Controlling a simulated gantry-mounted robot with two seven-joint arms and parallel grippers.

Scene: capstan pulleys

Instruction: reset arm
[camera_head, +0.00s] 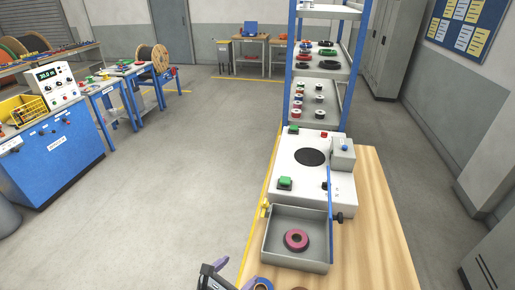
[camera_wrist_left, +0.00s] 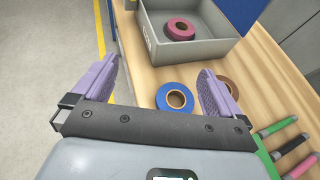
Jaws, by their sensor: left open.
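My left gripper (camera_head: 235,274) is at the bottom edge of the head view, beside the left edge of the wooden table (camera_head: 380,220). In the left wrist view its two purple fingers (camera_wrist_left: 160,88) are spread wide, with nothing between them. A blue ring (camera_wrist_left: 175,98) lies on the table beyond the fingers, close to the right one in the picture. A dark pink ring (camera_head: 296,240) lies in an open grey bin (camera_head: 297,265). My right gripper is not in view.
A white machine (camera_head: 315,188) with a black disc stands behind the bin, with a blue bar (camera_head: 330,215) at its right. A shelf rack (camera_head: 320,95) stands behind the machine. Open floor (camera_head: 190,165) lies left.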

